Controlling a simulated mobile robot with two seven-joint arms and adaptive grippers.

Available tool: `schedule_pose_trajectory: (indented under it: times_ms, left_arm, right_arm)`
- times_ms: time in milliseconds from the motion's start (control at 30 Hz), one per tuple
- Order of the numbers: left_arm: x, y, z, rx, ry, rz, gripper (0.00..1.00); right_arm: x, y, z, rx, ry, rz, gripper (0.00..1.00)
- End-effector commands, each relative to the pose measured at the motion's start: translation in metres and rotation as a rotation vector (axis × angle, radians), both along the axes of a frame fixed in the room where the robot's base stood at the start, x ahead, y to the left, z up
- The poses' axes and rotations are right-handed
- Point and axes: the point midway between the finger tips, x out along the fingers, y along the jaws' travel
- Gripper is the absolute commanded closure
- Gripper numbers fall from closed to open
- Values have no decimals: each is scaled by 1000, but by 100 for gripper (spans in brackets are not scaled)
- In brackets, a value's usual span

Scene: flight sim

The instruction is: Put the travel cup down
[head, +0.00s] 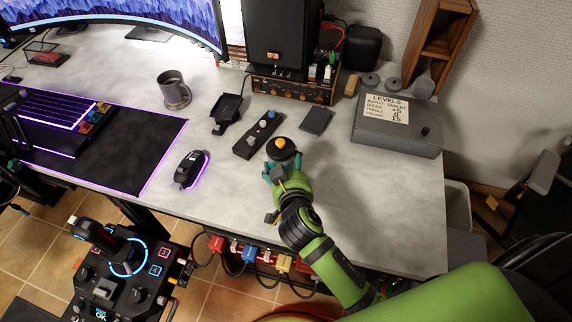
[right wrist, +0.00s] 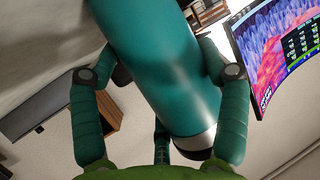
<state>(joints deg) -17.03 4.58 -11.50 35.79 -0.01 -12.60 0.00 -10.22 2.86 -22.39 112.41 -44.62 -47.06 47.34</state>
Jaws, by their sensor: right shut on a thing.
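The travel cup (head: 283,149) has a dark round lid with a yellow button and a teal body. In the head view I see it from above, over the front part of the desk (head: 375,190). My right gripper (head: 283,168) is shut on the travel cup. In the right wrist view the teal cup (right wrist: 155,60) runs between the gripper's fingers (right wrist: 155,85), with a silver and dark band at one end. The cup's underside is hidden, so I cannot tell whether it touches the desk. My left gripper is not in view.
Close behind the cup lies a dark knob panel (head: 258,134). A grey box with a levels note (head: 400,128) is at the right. The desk's front right is bare.

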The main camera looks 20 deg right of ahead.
Motion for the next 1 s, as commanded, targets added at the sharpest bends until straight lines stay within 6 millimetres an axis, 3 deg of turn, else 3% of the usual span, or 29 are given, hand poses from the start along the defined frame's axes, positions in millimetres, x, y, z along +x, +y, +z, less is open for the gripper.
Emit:
schedule_pose_trajectory:
  times_ms: [333,367,400,867,1000]
  left_arm:
    - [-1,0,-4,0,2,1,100]
    - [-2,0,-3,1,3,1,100]
    - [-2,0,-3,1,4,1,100]
    - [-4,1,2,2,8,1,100]
    - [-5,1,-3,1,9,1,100]
  right_arm:
    - [1,0,-3,1,-5,0,76]
    - [0,0,-3,0,-1,0,16]
    - [0,0,-3,0,-1,0,1]
    - [0,0,3,-1,-1,1,1]
    - [-19,4,6,2,2,2,1]
